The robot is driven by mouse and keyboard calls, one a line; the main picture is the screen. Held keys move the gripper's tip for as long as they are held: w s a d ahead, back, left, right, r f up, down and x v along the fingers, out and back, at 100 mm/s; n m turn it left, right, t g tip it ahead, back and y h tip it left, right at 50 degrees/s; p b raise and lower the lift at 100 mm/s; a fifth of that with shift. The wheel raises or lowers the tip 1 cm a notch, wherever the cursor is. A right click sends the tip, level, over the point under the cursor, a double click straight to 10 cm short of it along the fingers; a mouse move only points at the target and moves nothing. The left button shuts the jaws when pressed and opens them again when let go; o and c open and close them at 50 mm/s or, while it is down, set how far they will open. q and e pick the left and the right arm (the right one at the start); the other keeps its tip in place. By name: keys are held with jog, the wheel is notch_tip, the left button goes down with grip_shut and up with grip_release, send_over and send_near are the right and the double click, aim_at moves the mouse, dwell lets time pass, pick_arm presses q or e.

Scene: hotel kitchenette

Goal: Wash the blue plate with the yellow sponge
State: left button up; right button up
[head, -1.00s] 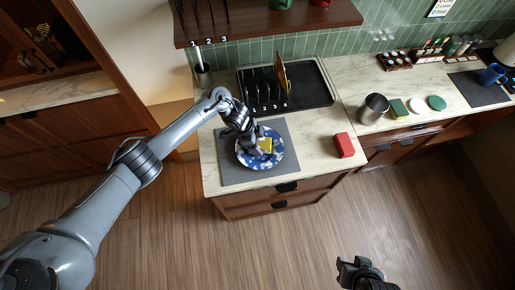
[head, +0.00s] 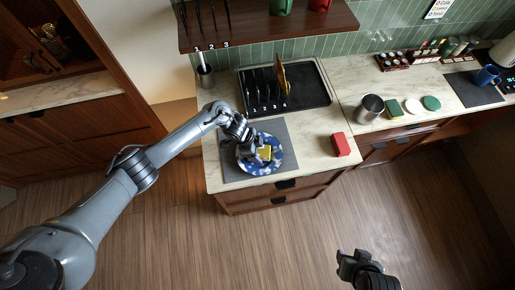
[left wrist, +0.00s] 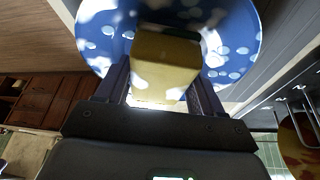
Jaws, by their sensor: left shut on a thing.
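The blue plate (head: 272,165) with white spots lies on the grey mat (head: 234,175) on the counter. My left gripper (head: 255,150) is above the plate and shut on the yellow sponge (head: 265,153). In the left wrist view the sponge (left wrist: 164,66) sits between the two fingers, against or just over the face of the plate (left wrist: 237,48); I cannot tell whether they touch. My right gripper (head: 350,262) is at the bottom of the head view, over the floor and away from the counter; its fingers are too unclear to judge.
A black dish rack (head: 265,95) holding a yellowish board (head: 281,75) stands behind the mat. A red block (head: 340,145) lies right of the mat. A metal cup (head: 369,108), green sponge (head: 392,109) and round items are farther right. A shelf (head: 265,24) overhangs the back.

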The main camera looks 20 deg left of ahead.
pick_arm(q)
notch_tip(320, 180, up, 9)
jog(key=p, duration=0.8)
jog(key=shift+f, duration=0.2)
